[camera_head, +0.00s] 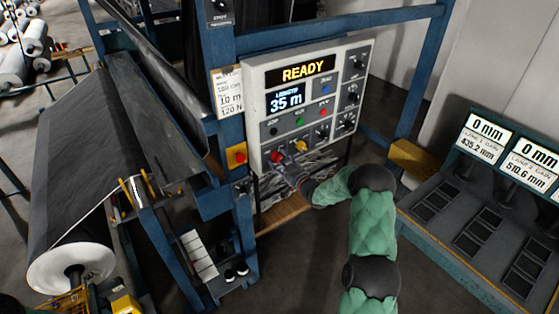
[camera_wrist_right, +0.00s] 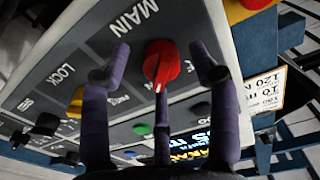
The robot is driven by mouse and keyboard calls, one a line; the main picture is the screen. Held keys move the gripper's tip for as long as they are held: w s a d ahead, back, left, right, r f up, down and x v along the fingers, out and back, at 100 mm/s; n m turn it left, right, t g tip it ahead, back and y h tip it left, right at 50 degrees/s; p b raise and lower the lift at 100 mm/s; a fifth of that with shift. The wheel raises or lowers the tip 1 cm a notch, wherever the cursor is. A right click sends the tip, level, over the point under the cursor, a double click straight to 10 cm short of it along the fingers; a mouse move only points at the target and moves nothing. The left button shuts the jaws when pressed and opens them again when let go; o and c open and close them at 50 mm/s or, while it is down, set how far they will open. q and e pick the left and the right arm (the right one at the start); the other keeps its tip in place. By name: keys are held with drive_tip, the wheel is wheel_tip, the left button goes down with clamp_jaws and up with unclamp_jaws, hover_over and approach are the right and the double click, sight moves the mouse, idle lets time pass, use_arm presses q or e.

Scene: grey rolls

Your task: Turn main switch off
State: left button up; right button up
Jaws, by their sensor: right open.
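The main switch is a red rotary knob (camera_wrist_right: 161,62) beneath the MAIN label in the right wrist view. It also shows low on the left of the grey control panel (camera_head: 276,157) in the head view. A white mark on the knob points toward the bottom of the wrist picture. My right gripper (camera_wrist_right: 158,78) is open, its purple fingers spread on either side of the knob and one below it. I cannot tell whether they touch it. In the head view my right gripper (camera_head: 287,170) is at the panel's lower edge. My left gripper is out of view.
A yellow knob (camera_wrist_right: 75,103) by the LOCK label sits beside the main switch. A red button on a yellow box (camera_head: 237,155) is left of the panel. The display (camera_head: 304,70) reads READY.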

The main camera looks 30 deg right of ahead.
drive_tip(key=shift+w, duration=0.35)
drive_tip(key=c, duration=1.1)
drive_tip(key=shift+f, duration=0.1)
drive_tip(key=shift+c, duration=0.2)
